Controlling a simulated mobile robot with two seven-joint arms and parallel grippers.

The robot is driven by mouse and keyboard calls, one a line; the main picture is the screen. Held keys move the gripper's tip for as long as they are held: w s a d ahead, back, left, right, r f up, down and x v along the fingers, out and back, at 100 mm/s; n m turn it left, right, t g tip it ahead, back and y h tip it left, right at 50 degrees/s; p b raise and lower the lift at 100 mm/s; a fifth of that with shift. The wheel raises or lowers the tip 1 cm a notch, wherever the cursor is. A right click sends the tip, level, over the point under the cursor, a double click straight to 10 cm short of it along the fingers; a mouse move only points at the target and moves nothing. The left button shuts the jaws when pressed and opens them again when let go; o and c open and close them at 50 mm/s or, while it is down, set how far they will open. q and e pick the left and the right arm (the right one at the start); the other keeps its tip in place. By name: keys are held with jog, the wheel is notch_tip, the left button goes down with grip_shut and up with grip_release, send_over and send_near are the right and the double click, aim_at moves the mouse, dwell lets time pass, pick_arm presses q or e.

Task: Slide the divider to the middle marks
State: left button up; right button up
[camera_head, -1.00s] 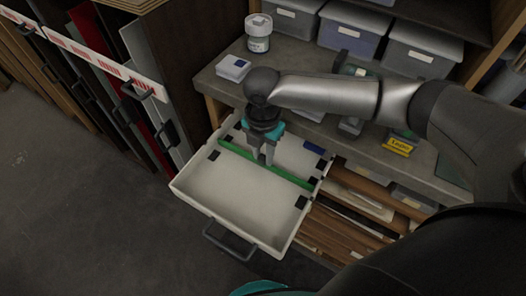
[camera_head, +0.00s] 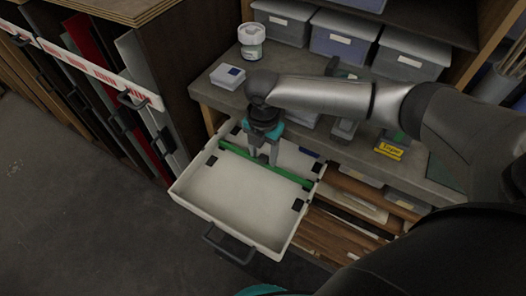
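The pale tray-like drawer (camera_head: 235,200) is pulled out from under the counter. A thin green divider (camera_head: 235,150) crosses it from left wall to right wall. Dark marks show in front of it at the left (camera_head: 212,161) and right (camera_head: 297,205), and another lies behind its right end (camera_head: 318,168). My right gripper (camera_head: 263,158) points down at the divider, left of its middle. Its two fingers show a gap between them; their tips meet the divider's line, and whether they grip it or touch one side is unclear. My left gripper is out of view.
The drawer's dark handle (camera_head: 228,246) faces the front. A small white-blue box (camera_head: 228,76), a white jar (camera_head: 252,40) and a yellow tape box (camera_head: 389,150) stand on the counter. Grey bins (camera_head: 343,35) line the back. Upright panels stand at the left.

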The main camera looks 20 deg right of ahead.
aim_at(263, 157)
notch_tip(263, 157, up, 15)
jog(key=p, duration=0.2)
jog(key=shift+r+p, duration=0.15)
jog(key=shift+p, duration=0.15)
dwell(0.6)
